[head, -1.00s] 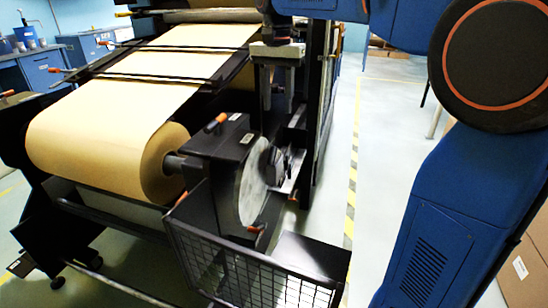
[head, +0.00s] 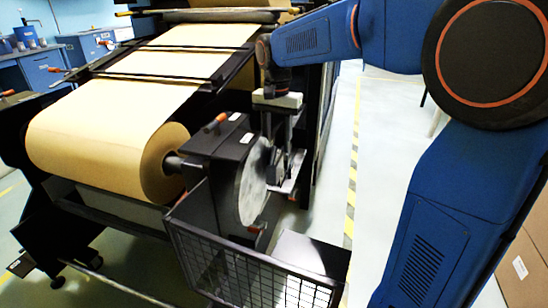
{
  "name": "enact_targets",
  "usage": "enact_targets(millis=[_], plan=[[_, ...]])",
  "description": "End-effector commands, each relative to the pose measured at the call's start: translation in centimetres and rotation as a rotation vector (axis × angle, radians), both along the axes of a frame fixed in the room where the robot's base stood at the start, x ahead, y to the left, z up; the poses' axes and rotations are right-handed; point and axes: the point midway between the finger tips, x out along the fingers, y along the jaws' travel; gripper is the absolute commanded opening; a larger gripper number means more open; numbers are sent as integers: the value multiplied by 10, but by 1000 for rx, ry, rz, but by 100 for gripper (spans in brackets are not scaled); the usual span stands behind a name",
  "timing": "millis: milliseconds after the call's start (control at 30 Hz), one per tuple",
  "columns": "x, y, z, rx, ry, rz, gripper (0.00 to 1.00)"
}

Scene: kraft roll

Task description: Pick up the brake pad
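My gripper (head: 277,150) points down beside the large grey brake disc (head: 252,182) on the roll's shaft end. Its two fingers hang from a pale block and stand apart, with a gap between them. The fingertips are down among dark parts of the brake, beside the disc's right face. A dark piece by the fingertips may be the brake pad, but I cannot tell its outline. A light metal bracket (head: 287,187) shows just below the fingers.
The kraft roll (head: 95,145) lies left of the brake housing (head: 212,140). A black mesh-sided bin (head: 250,270) stands below the disc. Cardboard boxes (head: 525,270) stand at the lower right.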

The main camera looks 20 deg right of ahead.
Motion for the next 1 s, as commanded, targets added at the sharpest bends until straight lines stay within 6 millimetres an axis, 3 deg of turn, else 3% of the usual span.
enact_targets(millis=[367, 533, 867, 1000], plan=[[0, 0, -10, 0, 0, 0, 39], [0, 0, -10, 0, 0, 0, 0], [0, 0, -8, 0, 0, 0, 0], [1, 0, 3, 0, -3, 0, 0]])
